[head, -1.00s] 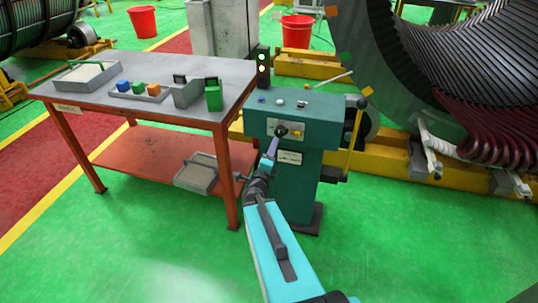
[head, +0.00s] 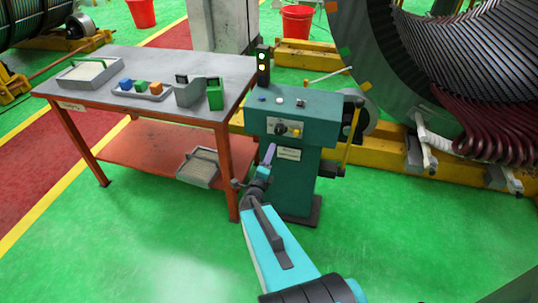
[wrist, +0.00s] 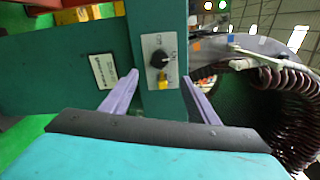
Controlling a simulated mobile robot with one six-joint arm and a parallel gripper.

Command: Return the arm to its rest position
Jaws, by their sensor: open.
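My gripper (head: 269,155) is in front of the green control cabinet (head: 300,170), below its switch panel. In the wrist view my two purple fingers (wrist: 161,95) are spread apart with nothing between them. Behind them the white panel carries a black rotary knob (wrist: 160,59) and a small yellow part (wrist: 163,82). In the head view the knob (head: 281,129) shows above the fingertips, apart from them. My arm reaches in from the bottom of the head view.
A work table (head: 200,62) stands left of the cabinet, with a tray (head: 90,75), coloured blocks and a green object on top. A signal light (head: 263,66) stands behind the cabinet. The large stator (head: 390,100) is at right. Green floor in front is open.

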